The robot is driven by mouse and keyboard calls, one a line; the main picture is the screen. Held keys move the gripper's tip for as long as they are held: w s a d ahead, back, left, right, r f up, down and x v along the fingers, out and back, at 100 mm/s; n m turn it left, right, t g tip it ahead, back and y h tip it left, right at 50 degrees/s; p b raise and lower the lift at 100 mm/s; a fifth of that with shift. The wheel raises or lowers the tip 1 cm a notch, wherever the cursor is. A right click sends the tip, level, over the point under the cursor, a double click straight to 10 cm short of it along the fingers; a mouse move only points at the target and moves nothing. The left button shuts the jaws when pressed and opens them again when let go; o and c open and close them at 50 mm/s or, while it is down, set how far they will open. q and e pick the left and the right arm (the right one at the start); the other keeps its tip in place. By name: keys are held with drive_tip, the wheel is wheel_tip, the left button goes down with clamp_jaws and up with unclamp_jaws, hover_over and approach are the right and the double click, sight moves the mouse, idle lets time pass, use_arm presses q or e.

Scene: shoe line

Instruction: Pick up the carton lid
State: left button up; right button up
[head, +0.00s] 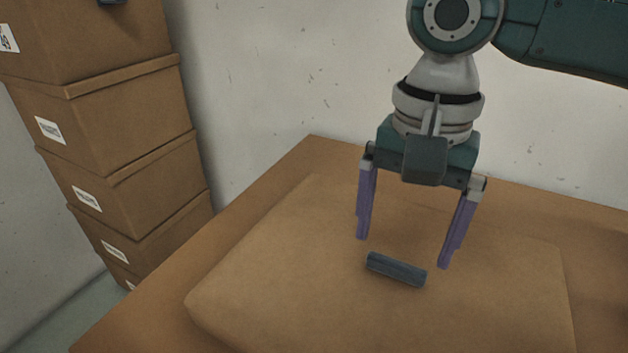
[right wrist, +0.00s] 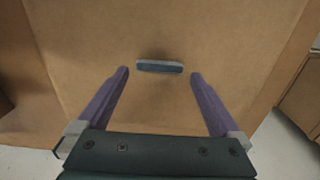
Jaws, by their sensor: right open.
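The carton lid (head: 290,255) is a broad, flat brown panel with rounded edges, lying on a brown surface. A short dark blue-grey bar handle (head: 396,270) sits on its top. In the right wrist view the lid (right wrist: 210,45) fills the middle, with the handle (right wrist: 160,66) across it. My right gripper (head: 402,253) is open and points down over the lid, its two purple fingers apart. In the right wrist view the handle shows between and just beyond the fingertips (right wrist: 159,72). The fingers are not closed on it. My left gripper is not in view.
A stack of lidded brown cartons (head: 145,110) with white labels stands at the left. A speckled pale wall (head: 270,60) is behind. The brown supporting surface (head: 590,220) extends around the lid. A small dark object (head: 112,1) is cut off at the top left.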

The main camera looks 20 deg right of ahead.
sight(398, 263)
drive_tip(key=f, duration=0.1)
drive_tip(key=f+b, duration=0.1)
drive_tip(key=f, duration=0.2)
drive_tip(key=shift+w+d+f, duration=0.1)
drive_tip(key=shift+d+f, duration=0.05)
drive_tip(key=shift+d, duration=0.1)
drive_tip(key=shift+f+b, duration=0.25)
drive_tip(key=shift+b, duration=0.05)
drive_tip(key=c, duration=1.2)
